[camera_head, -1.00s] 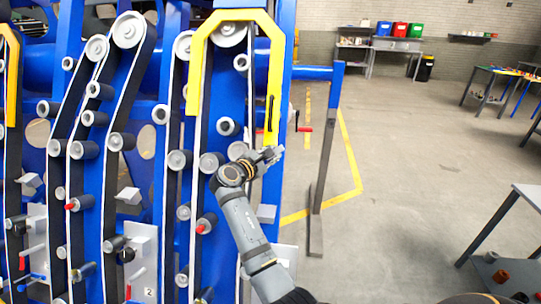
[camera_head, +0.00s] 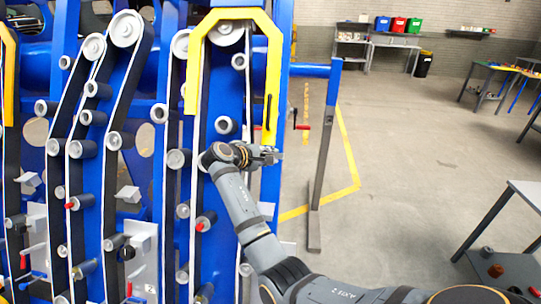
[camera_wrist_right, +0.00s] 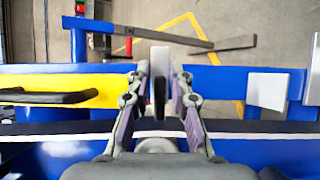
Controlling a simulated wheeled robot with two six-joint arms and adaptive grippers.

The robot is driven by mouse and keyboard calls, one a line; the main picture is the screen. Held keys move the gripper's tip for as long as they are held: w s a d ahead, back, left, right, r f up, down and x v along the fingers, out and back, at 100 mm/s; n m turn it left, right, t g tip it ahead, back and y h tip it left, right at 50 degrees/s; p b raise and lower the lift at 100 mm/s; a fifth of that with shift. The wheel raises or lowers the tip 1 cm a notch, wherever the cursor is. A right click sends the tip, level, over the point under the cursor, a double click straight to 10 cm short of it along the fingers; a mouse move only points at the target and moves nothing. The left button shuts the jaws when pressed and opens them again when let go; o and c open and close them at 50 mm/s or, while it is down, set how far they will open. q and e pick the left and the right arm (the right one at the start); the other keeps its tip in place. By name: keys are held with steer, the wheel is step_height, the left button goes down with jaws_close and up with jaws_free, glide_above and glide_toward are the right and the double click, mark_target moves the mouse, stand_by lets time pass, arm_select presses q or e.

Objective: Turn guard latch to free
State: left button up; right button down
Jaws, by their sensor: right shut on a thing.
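The yellow guard (camera_head: 275,65) stands as an arch over the belts on the blue machine frame, with a black handle (camera_head: 268,110) on its right leg. In the right wrist view the guard's yellow leg (camera_wrist_right: 80,83) and black handle (camera_wrist_right: 50,96) lie to the left. My right gripper (camera_head: 272,155) is at the lower end of that leg. In the wrist view the gripper (camera_wrist_right: 160,72) is shut on a flat pale-grey latch (camera_wrist_right: 160,58), with a dark part below it between the fingers. The latch is mostly hidden in the head view. My left gripper is not in view.
Belt rollers (camera_head: 225,125) and red-tipped knobs (camera_head: 203,224) are left of the arm. A red handle (camera_head: 302,127) sticks out just right of the frame. A dark post (camera_head: 322,160) stands farther right. Open floor and a grey table (camera_head: 500,225) lie to the right.

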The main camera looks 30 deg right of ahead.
stand_by(0.5)
steer(key=c, duration=1.4)
jaws_free()
step_height(320, 180, up, 10)
steer(key=shift+a+f, duration=0.1)
steer(key=shift+w, duration=0.1)
